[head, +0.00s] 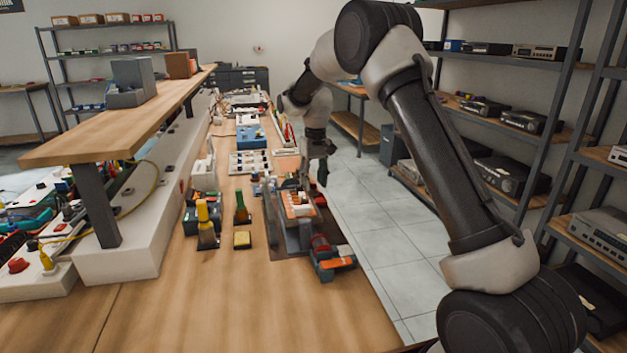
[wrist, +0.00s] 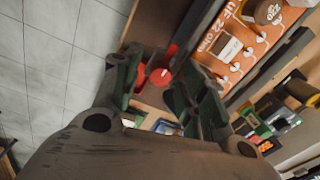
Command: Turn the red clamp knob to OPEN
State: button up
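A red knob (wrist: 160,76) shows in the wrist view between my fingers, with a red arm-like part running up from it. It lies near the dark left edge of an orange panel (wrist: 262,42) with white printing. My gripper (wrist: 152,80) is open, one dark finger on each side of the knob; I cannot tell whether either touches it. In the head view my gripper (head: 318,168) points down at the right side of the bench, beside the orange panel (head: 298,205). The knob cannot be made out there, and no OPEN mark is readable.
The wooden bench (head: 230,300) is clear at the front. Tiled floor (head: 385,240) and shelves (head: 500,120) lie right.

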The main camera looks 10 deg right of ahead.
aim_at(315, 182)
notch_tip(315, 182, up, 12)
jog(key=shift+d, duration=0.25)
dwell(0.4)
jog(key=shift+w, duration=0.1)
jog(key=s+f, duration=0.3)
jog(key=f, duration=0.1)
jog(key=s+d+r+t, duration=0.1)
jog(key=s+d+r, duration=0.2)
jog(key=s, duration=1)
jog(key=s+d+r+m+t, duration=0.1)
jog(key=s+d, duration=0.6)
jog(key=s, duration=0.7)
jog(key=s+d+r+m+t, duration=0.1)
jog(key=s+d+r, duration=0.4)
jog(key=s, duration=0.9)
jog(key=shift+t, duration=0.7)
